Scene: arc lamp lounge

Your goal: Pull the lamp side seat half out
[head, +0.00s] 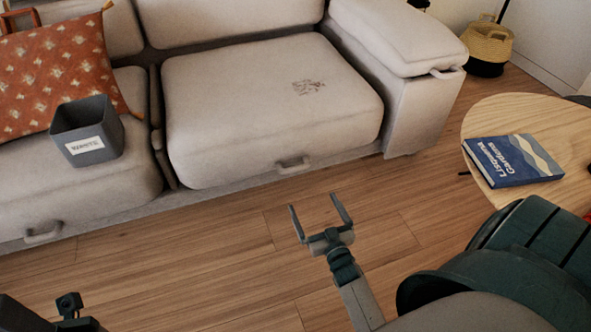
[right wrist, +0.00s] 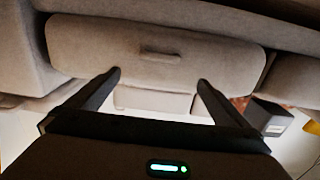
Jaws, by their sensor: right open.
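The lamp side seat is the right-hand pale seat cushion (head: 235,105) of the sofa, with a small grey-beige handle (head: 293,163) on its front. Its front looks about level with the sofa front. My right gripper (head: 312,200) is open and empty in front of and below the handle, apart from it. In the right wrist view, which is upside down, the seat front (right wrist: 90,45) and handle (right wrist: 160,56) lie beyond my two spread fingertips (right wrist: 158,80). Dark parts of my left arm show at the bottom left of the head view; its fingers are not visible.
The left seat (head: 95,190) holds a grey bin (head: 112,128) labelled WASTE and an orange cushion (head: 50,70). The sofa armrest (head: 415,110) stands right of the lamp side seat. A round wooden table (head: 500,110) with a blue book (head: 512,162) is farther right. Wooden floor before the sofa is clear.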

